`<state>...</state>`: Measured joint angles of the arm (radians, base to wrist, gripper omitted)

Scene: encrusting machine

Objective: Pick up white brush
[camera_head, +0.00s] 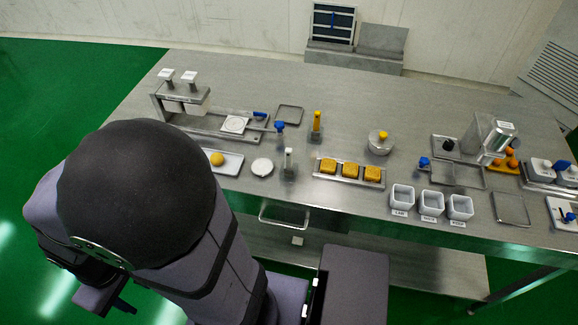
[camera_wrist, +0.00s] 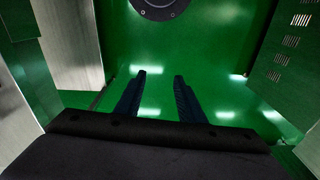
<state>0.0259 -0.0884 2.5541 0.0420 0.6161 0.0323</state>
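What looks like the white brush (camera_head: 288,161) stands upright in a small holder near the table's front edge, left of centre, in the camera_head view. It is small there, so its bristles cannot be made out. My gripper (camera_wrist: 160,74) is open and empty in the camera_wrist view, with its two dark fingers apart over green floor. In the camera_head view my gripper is at the lower left, off the table and well away from the white brush, mostly hidden by my arm. The brush is not in the camera_wrist view.
A yellow-handled tool (camera_head: 316,124) stands behind and right of the brush. A white round dish (camera_head: 262,167) lies to its left, and a tray with yellow blocks (camera_head: 326,178) to its right. White bins (camera_head: 432,203) stand farther right. The back middle of the table is clear.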

